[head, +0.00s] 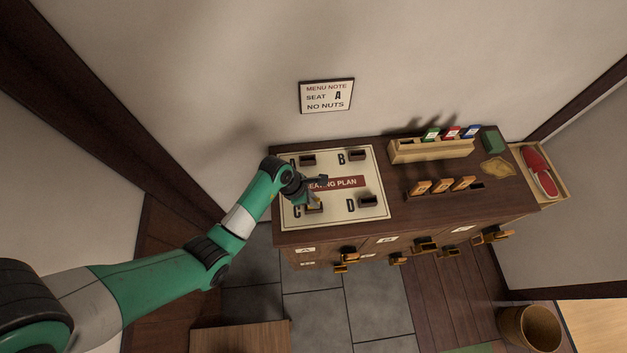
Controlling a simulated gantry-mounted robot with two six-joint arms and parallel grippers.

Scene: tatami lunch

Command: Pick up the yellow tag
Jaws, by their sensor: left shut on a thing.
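My left gripper (315,197) reaches in from the left over the lower left part of the seating plan board (368,187). It is shut on the yellow tag (314,205), a small yellow piece showing just below the fingers. The tag is at the holder by the letter C; whether it sits in the holder or just above it is too small to tell. The gripper and wrist hide part of the board's left side. My right gripper is not in view.
Dark holders stand by letters B (357,155) and D (368,202). A wooden rack (405,153) holds green, red and blue tags. Three wooden tags (441,186) stand in front. A green block (493,142) sits right. A wall note (327,96) reads "SEAT A NO NUTS".

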